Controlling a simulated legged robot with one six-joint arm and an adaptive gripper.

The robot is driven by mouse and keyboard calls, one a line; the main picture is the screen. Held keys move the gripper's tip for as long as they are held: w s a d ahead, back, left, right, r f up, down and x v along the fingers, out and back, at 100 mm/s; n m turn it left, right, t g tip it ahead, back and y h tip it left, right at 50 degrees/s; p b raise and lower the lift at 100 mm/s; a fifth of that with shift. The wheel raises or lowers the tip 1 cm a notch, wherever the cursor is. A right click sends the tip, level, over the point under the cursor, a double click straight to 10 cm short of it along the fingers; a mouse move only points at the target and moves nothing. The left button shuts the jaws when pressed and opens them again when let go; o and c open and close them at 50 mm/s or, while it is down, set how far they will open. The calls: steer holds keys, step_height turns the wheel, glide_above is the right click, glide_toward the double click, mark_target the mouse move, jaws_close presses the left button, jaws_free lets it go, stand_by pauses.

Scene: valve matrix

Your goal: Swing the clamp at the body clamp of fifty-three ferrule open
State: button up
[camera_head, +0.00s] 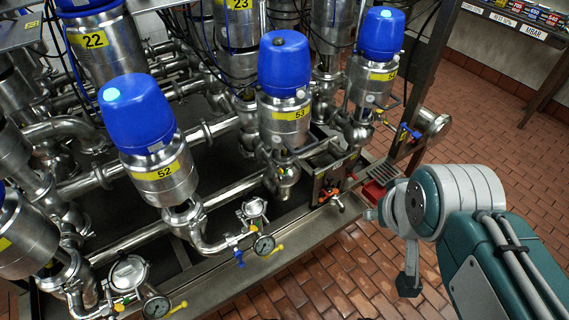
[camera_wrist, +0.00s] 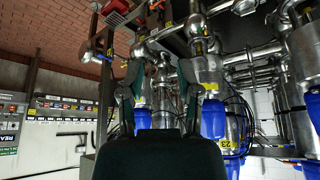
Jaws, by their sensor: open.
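Valve 53 shows in the head view as a steel cylinder with a blue cap (camera_head: 284,65) and a yellow label 53 (camera_head: 291,114). Its lower body and pipe joint (camera_head: 284,172) are below the label. The body clamp there is too small to make out, and I cannot tell whether it is closed. My gripper (camera_wrist: 160,92) shows in the wrist view with two dark fingers spread apart. Nothing is seen held between them; steel fittings show behind the gap. In the head view my arm is at the right, apart from valve 53, and its fingers are not clear.
Valve 52 (camera_head: 162,172) stands at front left and valve 54 (camera_head: 382,76) at back right. A steel bracket box (camera_head: 333,179) and gauges (camera_head: 264,244) stick out near the frame's front edge. The brick floor (camera_head: 480,130) at right is open. Thin cables hang between the valves.

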steer(key=w+f+n+t+y, duration=0.15)
steer(key=w+f, duration=0.25)
steer(key=w, duration=0.6)
steer(key=w+d+f+n+t, duration=0.1)
steer(key=w+f+n+t, duration=0.3)
steer(key=w, duration=0.6)
steer(key=w+f+m+t, duration=0.1)
steer(key=w+f, duration=0.4)
steer(key=w, duration=0.5)
steer(key=n+t+y, duration=0.2)
steer(key=t+y, duration=0.1)
steer(key=y, duration=0.6)
glide_toward(298, 168)
steer(key=shift+h, duration=0.25)
steer(key=x, duration=1)
